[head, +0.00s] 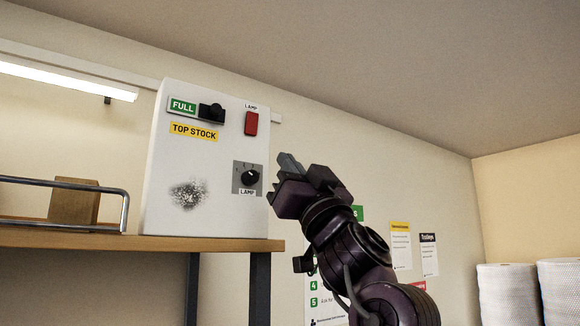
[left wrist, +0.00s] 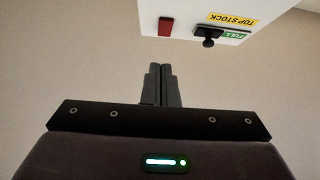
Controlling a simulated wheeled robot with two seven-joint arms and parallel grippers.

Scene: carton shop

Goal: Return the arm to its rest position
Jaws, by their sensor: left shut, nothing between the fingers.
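My left gripper (head: 290,163) is raised beside the right edge of a white control box (head: 215,150), near its black rotary lamp knob (head: 250,177). I cannot tell from the head view how far it is from the box. In the left wrist view the two fingers (left wrist: 160,72) are together with nothing between them, and the plain wall is behind them. The box carries a red lamp switch (head: 251,123) and a black knob (head: 211,112) beside a green FULL label. These also show upside down in the left wrist view, the red switch (left wrist: 165,26) among them. My right gripper is not in view.
The box stands on a wooden shelf (head: 130,240) with dark legs. A metal rail (head: 60,185) and a brown block (head: 74,201) are on its left. Posters (head: 400,245) hang on the wall behind my arm. White rolls (head: 508,295) stand at the lower right.

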